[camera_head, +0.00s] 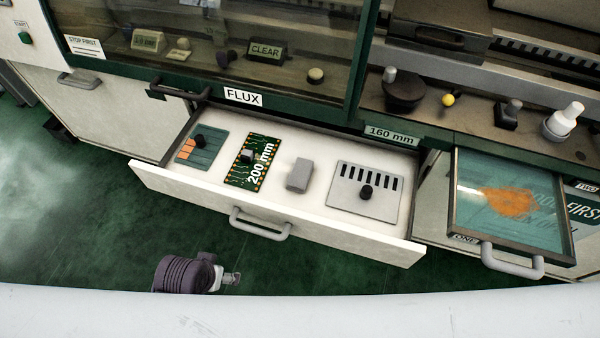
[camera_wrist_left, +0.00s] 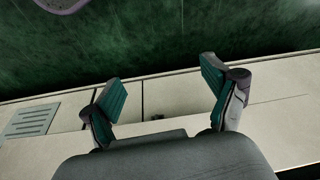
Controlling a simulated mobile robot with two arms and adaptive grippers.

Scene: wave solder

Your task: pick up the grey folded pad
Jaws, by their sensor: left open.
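The grey folded pad (camera_head: 299,175) is a small grey block lying in the open white drawer, between a green circuit board and a grey slotted plate. My left gripper (camera_head: 233,279) is in front of the drawer in the head view, low and left of the pad and apart from it. In the left wrist view the gripper (camera_wrist_left: 162,88) has its two green-padded fingers wide apart with nothing between them. I cannot make out the pad in the left wrist view. My right gripper is in neither view.
The drawer (camera_head: 150,180) also holds a teal card (camera_head: 213,150), the circuit board (camera_head: 240,174) and the slotted plate (camera_head: 347,200). Its handle (camera_head: 258,228) sticks out in front. A second open drawer (camera_head: 570,235) is at right. Green floor (camera_head: 110,230) is free at left.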

